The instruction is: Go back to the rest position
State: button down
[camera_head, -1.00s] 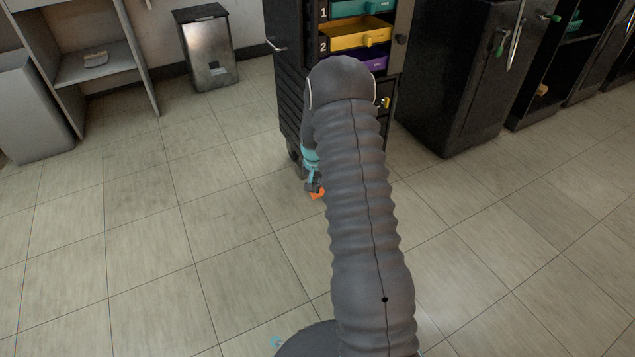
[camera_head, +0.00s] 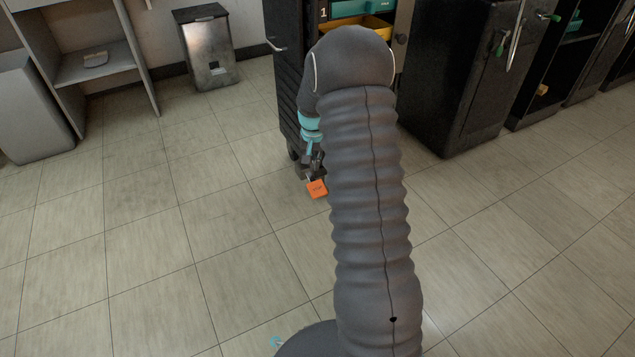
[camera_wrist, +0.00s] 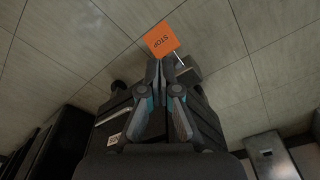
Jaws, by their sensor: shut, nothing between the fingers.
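My gripper (camera_wrist: 155,72) is shut and empty, its two dark fingers together in the wrist view. In the head view it shows only in part (camera_head: 316,168), beside the lower left of my arm. An orange square marked STOP (camera_wrist: 161,40) lies just beyond the fingertips in the wrist view. It also shows in the head view (camera_head: 317,189), just below my gripper. A dark part (camera_wrist: 188,71) is beside the orange square. I cannot tell whether the fingers touch it. My arm hides much of the scene in the head view.
A black drawer cart (camera_head: 290,95) with an open teal drawer (camera_head: 355,8) and yellow drawer (camera_head: 352,27) stands behind my arm. A black cabinet (camera_head: 455,80) is to its right. A metal bin (camera_head: 208,50) and grey shelving (camera_head: 100,65) are at left. The tiled floor (camera_head: 150,240) is clear.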

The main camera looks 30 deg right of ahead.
dwell(0.4)
jog(key=s+a+n+g, duration=0.2)
jog(key=s+a, duration=0.1)
jog(key=s, duration=0.5)
jog(key=s+a+r+n+t+p, duration=0.1)
jog(key=s+a+r+t+p, duration=0.1)
jog(key=s+r, duration=0.7)
jog(key=s+a+r+n+t+p, duration=0.2)
jog(key=s+a+r+p, duration=0.2)
jog(key=r, duration=1)
jog(key=s+a+r+n+t+p, duration=0.2)
jog(key=s+a+r+p, duration=0.1)
jog(key=s+a+r, duration=0.5)
jog(key=s+r, duration=0.3)
jog(key=s, duration=0.2)
jog(key=shift+s+r+t+y+p, duration=0.2)
jog(key=shift+s+t+y+p, duration=0.1)
jog(key=shift+s+p, duration=0.1)
